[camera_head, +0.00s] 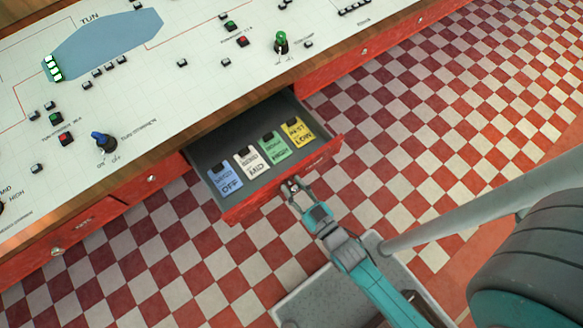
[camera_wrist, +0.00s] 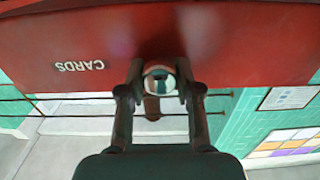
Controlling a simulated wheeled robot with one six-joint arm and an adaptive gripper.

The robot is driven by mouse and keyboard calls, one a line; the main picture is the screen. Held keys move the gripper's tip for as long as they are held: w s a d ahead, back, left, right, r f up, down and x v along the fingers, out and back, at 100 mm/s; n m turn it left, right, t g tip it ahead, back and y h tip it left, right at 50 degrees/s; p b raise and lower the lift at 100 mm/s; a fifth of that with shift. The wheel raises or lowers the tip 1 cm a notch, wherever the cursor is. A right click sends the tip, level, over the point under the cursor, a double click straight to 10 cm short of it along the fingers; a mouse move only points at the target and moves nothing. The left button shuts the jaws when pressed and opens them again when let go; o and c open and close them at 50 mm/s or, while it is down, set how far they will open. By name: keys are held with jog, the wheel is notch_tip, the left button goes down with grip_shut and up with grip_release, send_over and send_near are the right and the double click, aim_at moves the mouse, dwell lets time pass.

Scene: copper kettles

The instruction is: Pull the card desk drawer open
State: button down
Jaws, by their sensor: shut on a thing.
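The card desk drawer (camera_head: 233,211) has a red front and stands pulled out from the desk in the head view. Its grey inside shows, with a blue card (camera_head: 226,179), a white card (camera_head: 252,163), a green card (camera_head: 274,149) and a yellow card (camera_head: 298,132) in a row. My gripper (camera_head: 292,187) is at the middle of the drawer front. In the wrist view, the red front (camera_wrist: 90,40) reads "CARDS" upside down. There my gripper (camera_wrist: 159,75) is shut on the round, shiny drawer knob (camera_wrist: 159,71).
The white desk panel (camera_head: 200,85) above carries buttons, a blue knob (camera_head: 103,141) and a green knob (camera_head: 281,42). Other red drawers (camera_head: 75,226) beside it are shut. The checkered floor (camera_head: 430,110) to the right is clear.

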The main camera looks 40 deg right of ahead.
jog(key=c, duration=0.8)
grip_release()
jog(key=s, duration=1.2)
jog(key=s+r+g, duration=0.3)
jog(key=s+r, duration=0.5)
jog(key=r, duration=0.5)
jog(key=shift+r, duration=0.3)
